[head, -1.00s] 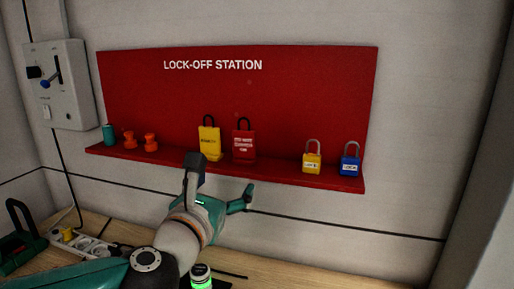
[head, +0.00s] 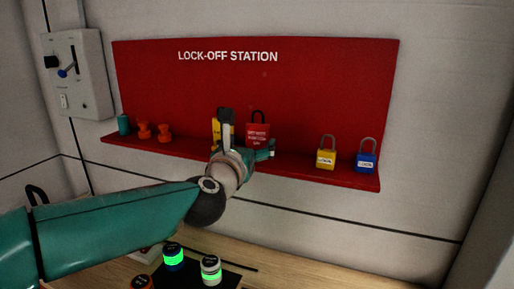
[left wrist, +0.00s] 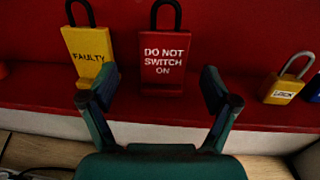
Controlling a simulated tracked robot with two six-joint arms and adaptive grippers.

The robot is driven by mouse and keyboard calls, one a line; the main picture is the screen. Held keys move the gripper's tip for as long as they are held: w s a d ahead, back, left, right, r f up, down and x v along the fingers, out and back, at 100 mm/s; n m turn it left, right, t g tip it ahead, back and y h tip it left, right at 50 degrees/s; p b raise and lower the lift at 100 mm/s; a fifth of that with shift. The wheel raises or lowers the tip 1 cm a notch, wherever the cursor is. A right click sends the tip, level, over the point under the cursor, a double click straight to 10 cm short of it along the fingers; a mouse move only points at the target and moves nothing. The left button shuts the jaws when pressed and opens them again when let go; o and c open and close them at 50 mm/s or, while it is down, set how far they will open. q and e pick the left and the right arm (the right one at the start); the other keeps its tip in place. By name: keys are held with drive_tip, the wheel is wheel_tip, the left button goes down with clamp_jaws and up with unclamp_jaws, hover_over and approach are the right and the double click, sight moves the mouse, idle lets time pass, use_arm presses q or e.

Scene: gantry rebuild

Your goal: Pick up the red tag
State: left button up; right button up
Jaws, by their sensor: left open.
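The red tag (head: 257,132), with a black loop and white lettering "DO NOT SWITCH ON", stands upright on the red shelf of the lock-off station. My right gripper is not in view.
A yellow padlock (head: 326,154) and a blue padlock (head: 366,156) stand on the shelf to the right. Orange pieces (head: 164,132) and a teal cylinder (head: 124,124) are at its left end. A grey switch box (head: 75,72) hangs left. Green-lit cylinders (head: 211,269) stand on the bench below.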

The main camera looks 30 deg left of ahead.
sight(257, 137)
use_arm(q)
drive_tip(key=p+x, duration=0.1)
drive_tip(key=x, duration=0.1)
drive_tip(key=p+x, duration=0.1)
drive_tip(key=x, duration=0.2)
drive_tip(key=shift+d, duration=0.2)
drive_tip(key=shift+s, duration=0.1)
drive_tip(key=c, duration=1.3)
wheel_tip(257, 137, up, 10)
drive_tip(key=p, duration=0.3)
